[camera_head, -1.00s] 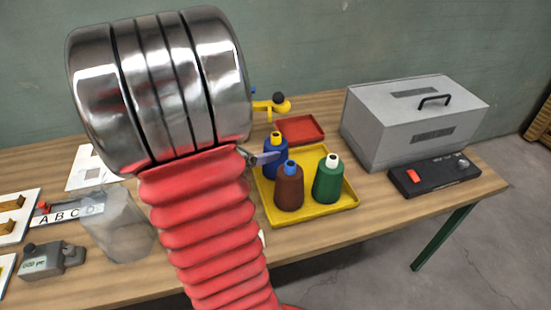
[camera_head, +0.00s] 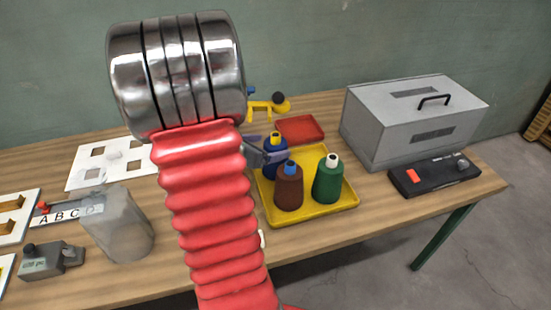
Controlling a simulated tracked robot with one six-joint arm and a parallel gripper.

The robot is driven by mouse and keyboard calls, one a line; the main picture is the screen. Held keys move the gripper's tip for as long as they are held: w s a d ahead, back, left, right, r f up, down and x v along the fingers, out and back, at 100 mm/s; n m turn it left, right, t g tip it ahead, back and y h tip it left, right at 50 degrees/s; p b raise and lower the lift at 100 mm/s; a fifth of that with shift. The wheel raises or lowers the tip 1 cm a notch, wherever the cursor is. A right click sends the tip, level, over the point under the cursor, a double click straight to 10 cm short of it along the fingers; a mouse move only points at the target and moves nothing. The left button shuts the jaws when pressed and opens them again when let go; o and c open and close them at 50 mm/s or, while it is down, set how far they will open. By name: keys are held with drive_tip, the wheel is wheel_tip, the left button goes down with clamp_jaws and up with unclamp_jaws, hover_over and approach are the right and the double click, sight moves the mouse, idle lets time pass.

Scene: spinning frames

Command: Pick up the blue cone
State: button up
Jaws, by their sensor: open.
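The blue cone (camera_head: 270,170) has a yellow top and stands upright at the back left of the yellow tray (camera_head: 341,206). My gripper (camera_head: 272,151) is open, its grey fingers at the upper part of the blue cone, partly in front of it. I cannot tell whether the fingers touch it. A brown cone (camera_head: 289,190) with a blue top stands just in front of the blue one and hides its lower part. A green cone (camera_head: 328,182) with a white top stands to the right in the same tray.
A red tray (camera_head: 301,129) and a yellow fixture with a dark knob (camera_head: 280,102) lie behind. A grey metal box (camera_head: 400,130) and a black control panel (camera_head: 434,175) stand at right. A grey container (camera_head: 118,228) and a white board with square holes (camera_head: 88,174) are at left.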

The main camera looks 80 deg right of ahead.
drive_tip(key=shift+x, duration=1.05)
drive_tip(key=shift+c, duration=0.6)
drive_tip(key=c, duration=2)
